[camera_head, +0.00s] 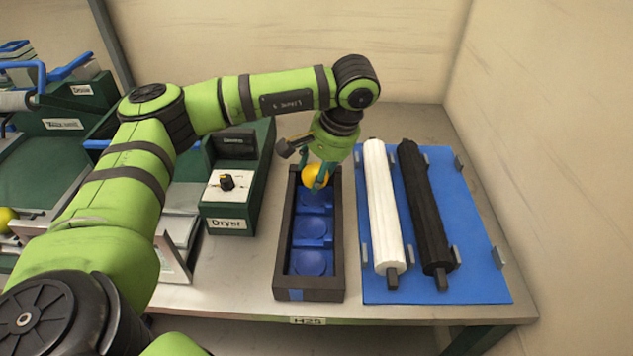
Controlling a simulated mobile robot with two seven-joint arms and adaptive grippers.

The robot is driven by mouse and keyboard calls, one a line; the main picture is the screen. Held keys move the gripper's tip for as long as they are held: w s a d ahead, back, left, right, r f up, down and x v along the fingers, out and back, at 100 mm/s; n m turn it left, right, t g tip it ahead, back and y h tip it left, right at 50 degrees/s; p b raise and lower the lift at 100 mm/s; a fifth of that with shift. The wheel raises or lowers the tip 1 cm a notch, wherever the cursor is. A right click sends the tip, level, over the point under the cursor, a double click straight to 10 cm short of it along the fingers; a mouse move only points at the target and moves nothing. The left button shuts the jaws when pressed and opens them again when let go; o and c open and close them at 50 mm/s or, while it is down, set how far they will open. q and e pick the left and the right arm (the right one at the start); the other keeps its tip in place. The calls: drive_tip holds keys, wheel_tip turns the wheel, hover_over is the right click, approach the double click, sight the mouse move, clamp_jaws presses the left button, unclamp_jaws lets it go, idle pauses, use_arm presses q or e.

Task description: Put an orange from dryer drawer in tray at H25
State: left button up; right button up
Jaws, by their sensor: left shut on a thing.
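My left gripper (316,182) is shut on an orange (316,174). It holds the orange at the far compartment of the black tray (338,250). I cannot tell whether the orange touches the tray's blue bottom. The tray has blue round recesses in a row; the middle and near ones are empty. It stands on the table behind the H25 label (308,321). The box labelled Dryer (229,224) is left of the tray, with a white top and a black knob. My right gripper is not in view.
A blue board (434,293) with a white roller (381,205) and a black roller (425,210) lies right of the tray. Green machines (68,118) stand at the left. A yellow-orange fruit (7,218) shows at the left edge. Walls close off the back and right.

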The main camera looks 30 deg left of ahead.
sight(316, 202)
use_arm(q)
drive_tip(key=x, duration=0.2)
drive_tip(key=d+x, duration=0.1)
drive_tip(key=x, duration=0.1)
drive_tip(key=shift+f+p, duration=0.2)
drive_tip(key=shift+p, duration=0.2)
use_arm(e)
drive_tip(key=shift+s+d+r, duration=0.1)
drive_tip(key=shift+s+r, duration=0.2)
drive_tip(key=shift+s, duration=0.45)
use_arm(q)
drive_tip(key=shift+f, duration=0.1)
drive_tip(key=shift+s+f+b, duration=0.3)
drive_tip(key=shift+f+b, duration=0.25)
drive_tip(key=shift+f, duration=0.05)
drive_tip(key=o, duration=0.9)
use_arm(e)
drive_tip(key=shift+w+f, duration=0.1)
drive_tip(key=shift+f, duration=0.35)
use_arm(q)
drive_tip(key=shift+r, duration=0.2)
drive_tip(key=v, duration=1.3)
drive_tip(key=shift+w, duration=0.3)
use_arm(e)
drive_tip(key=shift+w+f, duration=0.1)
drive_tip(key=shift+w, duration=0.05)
